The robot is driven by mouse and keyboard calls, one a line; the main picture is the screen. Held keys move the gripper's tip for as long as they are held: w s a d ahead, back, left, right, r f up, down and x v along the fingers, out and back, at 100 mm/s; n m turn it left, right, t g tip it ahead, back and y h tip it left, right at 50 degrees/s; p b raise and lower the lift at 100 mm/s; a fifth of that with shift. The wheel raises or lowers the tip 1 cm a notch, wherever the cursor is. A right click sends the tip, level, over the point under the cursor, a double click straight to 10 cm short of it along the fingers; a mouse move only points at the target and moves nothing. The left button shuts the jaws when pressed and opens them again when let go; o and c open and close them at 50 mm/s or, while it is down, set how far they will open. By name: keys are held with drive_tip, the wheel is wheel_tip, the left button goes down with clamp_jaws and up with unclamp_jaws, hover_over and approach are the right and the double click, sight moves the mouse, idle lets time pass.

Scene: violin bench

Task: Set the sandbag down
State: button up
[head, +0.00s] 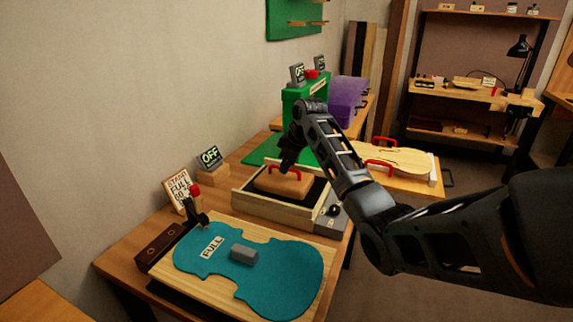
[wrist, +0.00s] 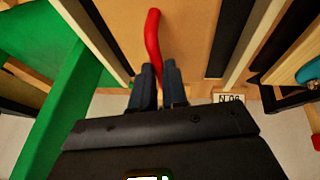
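The sandbag is a tan, brick-like block with a red handle (head: 283,184). In the head view it is at or just over the dark inside of a wooden, open-topped box (head: 262,209). I cannot tell whether it rests there or hangs slightly above. My gripper (head: 288,168) comes down onto the handle from above. In the wrist view my two fingers (wrist: 159,84) are close together on either side of the red handle (wrist: 153,38), and the tan sandbag top (wrist: 185,35) lies below. The handle's lower part is hidden between the fingers.
A teal violin-shaped sheet (head: 290,268) marked FULL, with a grey block (head: 243,254) on it, lies in front. A green machine (head: 300,105) stands behind the box. A violin plate with red handles (head: 400,160) is to the right. Small OFF signs (head: 209,158) stand along the wall.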

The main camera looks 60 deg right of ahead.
drive_tip(key=o, duration=0.4)
drive_tip(key=shift+o, duration=0.2)
drive_tip(key=shift+r, duration=0.1)
drive_tip(key=v, duration=1.2)
drive_tip(key=shift+b, duration=0.3)
